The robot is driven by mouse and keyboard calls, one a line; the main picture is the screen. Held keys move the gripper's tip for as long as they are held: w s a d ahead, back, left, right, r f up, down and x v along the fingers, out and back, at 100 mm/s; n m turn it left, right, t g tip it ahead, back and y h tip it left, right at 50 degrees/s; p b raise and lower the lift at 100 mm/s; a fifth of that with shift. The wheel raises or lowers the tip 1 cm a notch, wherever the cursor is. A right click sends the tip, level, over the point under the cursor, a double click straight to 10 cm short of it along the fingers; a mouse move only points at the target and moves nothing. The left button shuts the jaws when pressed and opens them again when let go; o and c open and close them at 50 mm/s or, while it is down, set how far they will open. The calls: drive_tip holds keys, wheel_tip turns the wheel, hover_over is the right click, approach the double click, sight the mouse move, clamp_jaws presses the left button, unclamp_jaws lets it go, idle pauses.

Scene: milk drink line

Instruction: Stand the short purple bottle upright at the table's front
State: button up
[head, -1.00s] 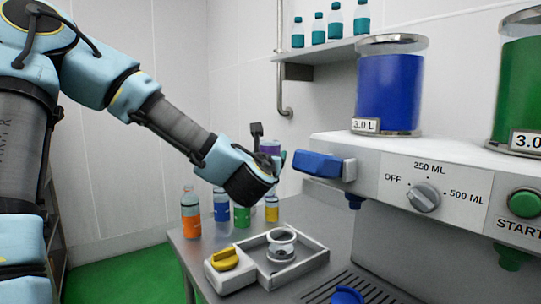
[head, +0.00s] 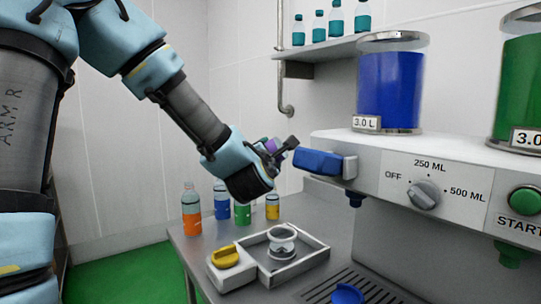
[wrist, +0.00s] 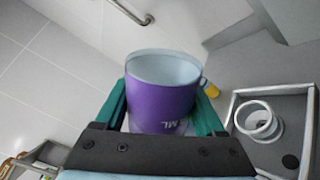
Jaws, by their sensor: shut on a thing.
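The short purple bottle (wrist: 160,108) is between the two green fingers of my gripper (wrist: 160,95) in the wrist view. It has white lettering, and its wide pale rim faces the camera. In the head view a small part of the purple bottle (head: 272,145) shows behind my gripper (head: 265,155), which covers most of it. My gripper is shut on the bottle and holds it in the air above the table (head: 205,262). The bottle looks tilted in the head view, but its exact lean is hard to tell.
Orange (head: 191,212), blue (head: 221,202), green (head: 242,212) and yellow (head: 272,207) bottles stand at the table's back left. A grey tray (head: 318,262) with a white ring and a yellow knob (head: 224,257) are in front. The dispenser's blue block (head: 318,162) is close right of my gripper.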

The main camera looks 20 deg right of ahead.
drive_tip(key=shift+m, duration=0.3)
drive_tip(key=m+b, duration=0.1)
drive_tip(key=m, duration=0.3)
drive_tip(key=shift+f+b, duration=0.1)
drive_tip(key=shift+b, duration=0.2)
drive_tip(key=shift+m, duration=0.9)
drive_tip(key=shift+m+b, duration=0.65)
drive_tip(key=shift+m, duration=0.15)
drive_tip(key=m+b, duration=0.1)
drive_tip(key=m, duration=0.2)
drive_tip(key=shift+m+b, duration=0.3)
drive_tip(key=shift+m, duration=0.4)
